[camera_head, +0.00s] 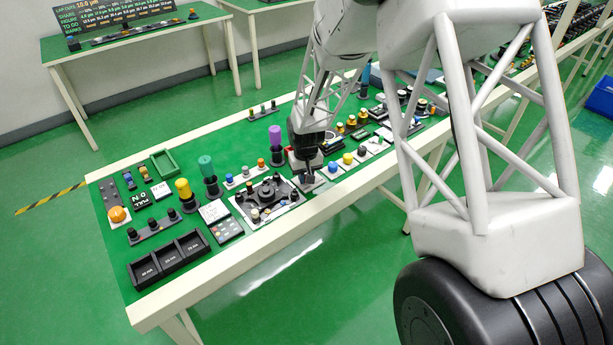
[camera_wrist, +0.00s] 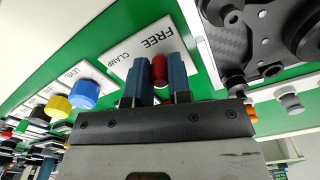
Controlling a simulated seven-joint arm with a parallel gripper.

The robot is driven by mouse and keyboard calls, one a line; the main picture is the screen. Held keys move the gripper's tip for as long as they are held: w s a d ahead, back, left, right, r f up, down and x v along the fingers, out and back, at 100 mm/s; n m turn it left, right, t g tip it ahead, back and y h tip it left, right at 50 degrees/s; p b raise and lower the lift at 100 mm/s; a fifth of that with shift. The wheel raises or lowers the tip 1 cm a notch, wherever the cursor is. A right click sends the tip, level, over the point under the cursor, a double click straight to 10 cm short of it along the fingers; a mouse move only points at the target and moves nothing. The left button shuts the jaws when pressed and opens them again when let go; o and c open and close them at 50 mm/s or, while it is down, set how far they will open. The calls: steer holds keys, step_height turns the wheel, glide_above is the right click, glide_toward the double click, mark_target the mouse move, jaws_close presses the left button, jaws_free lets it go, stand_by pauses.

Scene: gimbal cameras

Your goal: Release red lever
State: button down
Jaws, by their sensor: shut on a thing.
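The red lever (camera_wrist: 159,70) shows in the wrist view as a small upright red cylinder in front of a white plate (camera_wrist: 150,42) marked FREE and CLAMP. My gripper (camera_wrist: 158,74) has one blue finger on each side of the lever and is shut on it. The lever's lower end is hidden behind the gripper body. In the head view my gripper (camera_head: 307,172) points down at the front middle of the green-topped bench (camera_head: 140,222). The lever itself cannot be made out there.
Beside the plate are a blue knob (camera_wrist: 85,94) and a yellow knob (camera_wrist: 57,107). On the other side is a dark panel (camera_wrist: 262,38) with raised knobs. In the head view, purple (camera_head: 275,136) and teal (camera_head: 206,166) cylinders stand left of my gripper.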

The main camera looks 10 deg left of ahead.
steer(key=c, duration=1.1)
jaws_free()
steer(key=shift+o, duration=0.2)
steer(key=shift+r, duration=3.9)
